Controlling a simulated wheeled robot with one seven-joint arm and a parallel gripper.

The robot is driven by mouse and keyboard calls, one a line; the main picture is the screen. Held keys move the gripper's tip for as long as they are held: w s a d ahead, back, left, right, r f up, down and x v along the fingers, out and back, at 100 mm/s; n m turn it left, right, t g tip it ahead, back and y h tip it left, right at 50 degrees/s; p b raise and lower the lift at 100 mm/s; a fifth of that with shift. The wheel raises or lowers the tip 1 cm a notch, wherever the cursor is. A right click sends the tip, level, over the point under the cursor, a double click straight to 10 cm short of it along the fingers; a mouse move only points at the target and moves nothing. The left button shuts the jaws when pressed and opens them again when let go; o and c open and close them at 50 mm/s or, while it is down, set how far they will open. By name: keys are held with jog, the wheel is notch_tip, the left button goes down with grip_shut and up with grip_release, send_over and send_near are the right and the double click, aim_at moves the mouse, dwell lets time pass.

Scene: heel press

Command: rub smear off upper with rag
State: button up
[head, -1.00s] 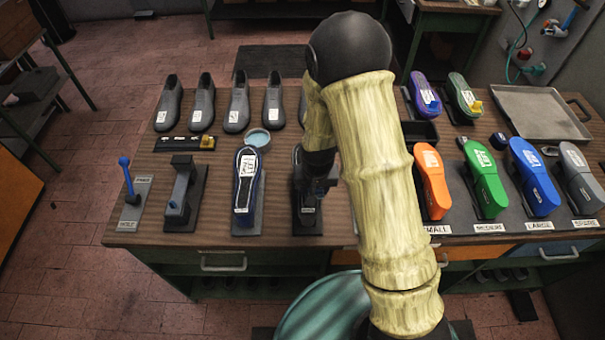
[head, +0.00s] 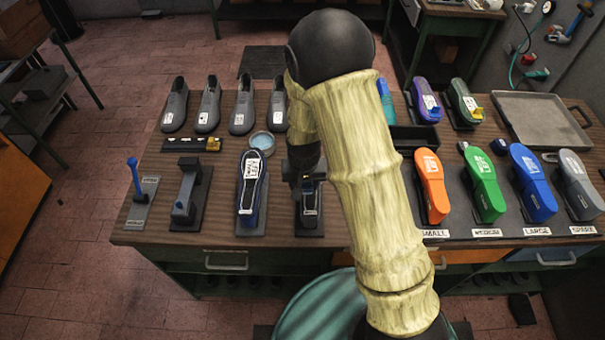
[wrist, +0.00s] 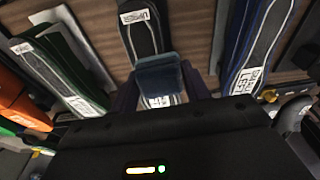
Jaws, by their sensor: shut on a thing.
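The upper (head: 309,212) lies on a dark stand near the front edge of the bench, partly hidden by my arm. In the wrist view, a dark piece labelled UPPER (wrist: 140,35) runs away from the jaws. My gripper (head: 304,178) is over the upper's stand in the head view. In the wrist view, my gripper (wrist: 160,92) is shut on a folded dark teal rag (wrist: 160,72). The rag overlaps the upper in that view; I cannot tell whether they touch. I cannot make out a smear.
A dark blue shoe form (head: 253,185) stands just left of the upper. Farther left are a grey stand (head: 187,195) and a blue-handled lever (head: 136,178). Orange (head: 432,185), green (head: 485,185) and blue (head: 533,185) forms stand right. A round tin (head: 262,142) sits behind.

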jog(key=shift+r+p, duration=1.25)
jog(key=shift+r, duration=0.75)
jog(key=shift+f, duration=0.1)
